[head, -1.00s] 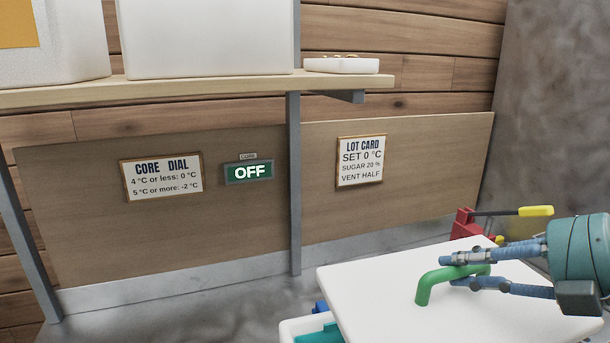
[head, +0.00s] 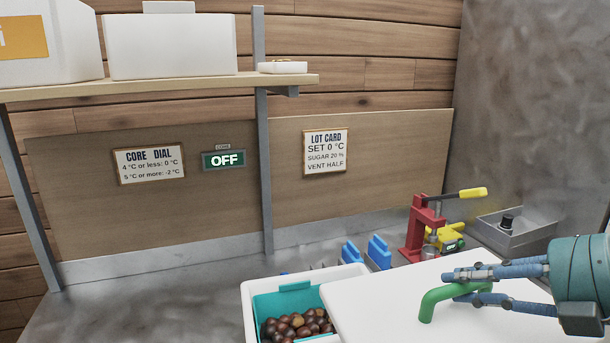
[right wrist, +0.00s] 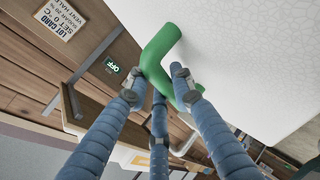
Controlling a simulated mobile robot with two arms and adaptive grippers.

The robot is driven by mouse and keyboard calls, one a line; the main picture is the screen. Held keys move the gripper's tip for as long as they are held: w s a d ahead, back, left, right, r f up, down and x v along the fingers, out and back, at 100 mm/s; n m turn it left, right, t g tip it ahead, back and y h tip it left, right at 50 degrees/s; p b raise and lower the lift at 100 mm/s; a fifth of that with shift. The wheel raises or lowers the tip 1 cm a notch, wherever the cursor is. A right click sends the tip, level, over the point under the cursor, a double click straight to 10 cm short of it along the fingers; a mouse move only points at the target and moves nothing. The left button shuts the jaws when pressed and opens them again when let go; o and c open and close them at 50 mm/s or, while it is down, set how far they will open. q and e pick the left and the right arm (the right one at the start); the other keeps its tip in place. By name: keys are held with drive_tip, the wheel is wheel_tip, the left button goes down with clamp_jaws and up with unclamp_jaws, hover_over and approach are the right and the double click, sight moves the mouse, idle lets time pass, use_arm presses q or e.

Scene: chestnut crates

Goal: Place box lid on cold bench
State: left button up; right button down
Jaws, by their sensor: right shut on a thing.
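The box lid (head: 375,300) is a white slab with a green bent handle (head: 430,302). My right gripper (head: 458,285) is shut on that handle. The right wrist view also shows the handle (right wrist: 158,52) between the fingers, with the white lid (right wrist: 255,50) beyond. In the head view the lid overlaps the right part of a white box (head: 250,310) with a teal inside; the gap between them cannot be judged. The cold bench (head: 130,305) appears to be the grey surface below the wall panel, bare at the left. My left gripper is not in view.
Chestnuts (head: 295,325) lie in the box. A shelf (head: 170,90) with white boxes hangs above the bench's left side.

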sight(456, 304)
drive_tip(key=f, duration=0.3)
drive_tip(key=shift+w+a+f+g, duration=0.1)
drive_tip(key=shift+w+a+g, duration=0.1)
drive_tip(key=shift+a+g, duration=0.15)
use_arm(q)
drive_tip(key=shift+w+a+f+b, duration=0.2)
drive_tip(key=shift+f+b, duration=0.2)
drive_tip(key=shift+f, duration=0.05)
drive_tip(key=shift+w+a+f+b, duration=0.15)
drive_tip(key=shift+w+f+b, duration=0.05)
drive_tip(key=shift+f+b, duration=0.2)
use_arm(e)
drive_tip(key=s+a+f+n+y, duration=0.1)
drive_tip(key=s+a+f, duration=0.1)
drive_tip(key=f, duration=0.6)
drive_tip(key=s+a+f+n+g, duration=0.1)
drive_tip(key=s+a+f, duration=0.2)
drive_tip(key=f, duration=0.4)
drive_tip(key=shift+s+a+f+n+y, duration=0.15)
drive_tip(key=shift+s+f+n+y, duration=0.2)
drive_tip(key=shift+s, duration=0.4)
